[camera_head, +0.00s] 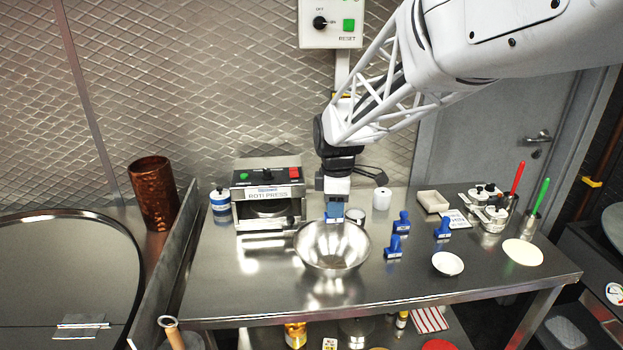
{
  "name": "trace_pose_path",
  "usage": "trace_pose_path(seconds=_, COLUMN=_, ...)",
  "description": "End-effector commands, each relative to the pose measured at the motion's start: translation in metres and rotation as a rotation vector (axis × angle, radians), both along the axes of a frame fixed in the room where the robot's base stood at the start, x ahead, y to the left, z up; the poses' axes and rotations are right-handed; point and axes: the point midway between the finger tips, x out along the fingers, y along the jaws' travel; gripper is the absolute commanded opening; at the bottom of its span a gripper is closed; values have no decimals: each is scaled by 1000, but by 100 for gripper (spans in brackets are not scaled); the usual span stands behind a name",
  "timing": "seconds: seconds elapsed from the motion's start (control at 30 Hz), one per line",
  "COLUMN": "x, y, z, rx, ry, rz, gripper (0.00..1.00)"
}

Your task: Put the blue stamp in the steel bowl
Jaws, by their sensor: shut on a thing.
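The steel bowl (331,259) stands on the steel table, a wide shiny bowl just right of the roti press. My gripper (335,201) is above the bowl's back part, pointing down. It is shut on a blue stamp (334,211), of which only a small blue part shows below the fingers. Whether the stamp's lower end is below the rim, I cannot tell. Other blue stamps stand on the table right of the bowl: one at the back (401,222), one in front of it (394,248) and one farther right (442,228).
The roti press (268,192) stands left of the bowl, with a blue and white jar (220,204) beside it. A small white bowl (447,264), a flat round bread (522,252) and steel pots (494,217) are at the right. The table's front is clear.

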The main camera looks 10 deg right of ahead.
Motion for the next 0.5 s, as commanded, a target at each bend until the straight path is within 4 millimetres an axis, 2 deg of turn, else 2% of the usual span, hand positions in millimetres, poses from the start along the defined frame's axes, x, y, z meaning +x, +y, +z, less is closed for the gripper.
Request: trace_pose_path(seconds=0.5, x=0, y=0, z=-44, rx=0, ry=2, rz=0, gripper=3)
